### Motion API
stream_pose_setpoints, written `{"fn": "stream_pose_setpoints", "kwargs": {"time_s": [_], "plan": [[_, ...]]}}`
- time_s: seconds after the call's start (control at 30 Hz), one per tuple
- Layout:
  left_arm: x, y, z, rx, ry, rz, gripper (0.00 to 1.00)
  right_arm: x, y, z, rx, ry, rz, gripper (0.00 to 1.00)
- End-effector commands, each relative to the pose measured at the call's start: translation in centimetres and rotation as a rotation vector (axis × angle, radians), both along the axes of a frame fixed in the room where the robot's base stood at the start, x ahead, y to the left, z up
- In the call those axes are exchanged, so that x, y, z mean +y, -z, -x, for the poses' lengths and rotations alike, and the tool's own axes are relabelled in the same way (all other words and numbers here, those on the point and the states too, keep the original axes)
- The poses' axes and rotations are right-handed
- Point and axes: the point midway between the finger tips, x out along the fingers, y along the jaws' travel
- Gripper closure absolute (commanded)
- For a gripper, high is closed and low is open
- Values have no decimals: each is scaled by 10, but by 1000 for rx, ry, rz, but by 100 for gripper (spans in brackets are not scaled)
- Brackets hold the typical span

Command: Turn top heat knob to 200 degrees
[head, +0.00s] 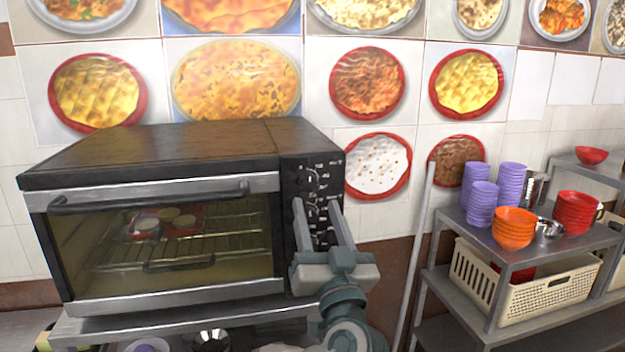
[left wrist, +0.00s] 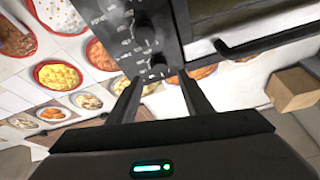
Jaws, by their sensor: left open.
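The oven (head: 160,165) has a dark control panel (head: 312,172) with white markings on its right side. My left gripper (head: 316,203) is in front of this panel, open, with one finger to each side of the panel's upper-middle part. In the left wrist view, which looks upside down, the top heat knob (left wrist: 158,66) is a dark round knob just beyond and between the open fingertips (left wrist: 162,84). Another knob (left wrist: 145,30) is farther from the fingers. I cannot tell whether the fingers touch the top knob, nor read its setting. My right gripper is not in view.
The oven door (head: 160,240) is shut, with a long handle (head: 150,195) along its top. A rack inside holds a red tray of food. At right, a metal shelf (head: 480,233) holds purple cups (head: 482,205), orange bowls (head: 513,228) and a cream basket (head: 530,295).

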Motion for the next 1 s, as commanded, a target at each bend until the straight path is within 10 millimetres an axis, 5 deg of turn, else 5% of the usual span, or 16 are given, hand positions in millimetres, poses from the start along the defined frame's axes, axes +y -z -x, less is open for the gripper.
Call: {"fn": "stream_pose_setpoints", "kwargs": {"time_s": [0.3,0.77,0.93,1.0], "plan": [[8,-20,-40,-1,0,-4,55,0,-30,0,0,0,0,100],[10,-20,-49,0,1,0,55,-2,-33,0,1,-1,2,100],[10,-20,-49,0,1,0,91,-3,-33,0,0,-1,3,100],[10,-20,-49,0,1,0,96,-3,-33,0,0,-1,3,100]]}}
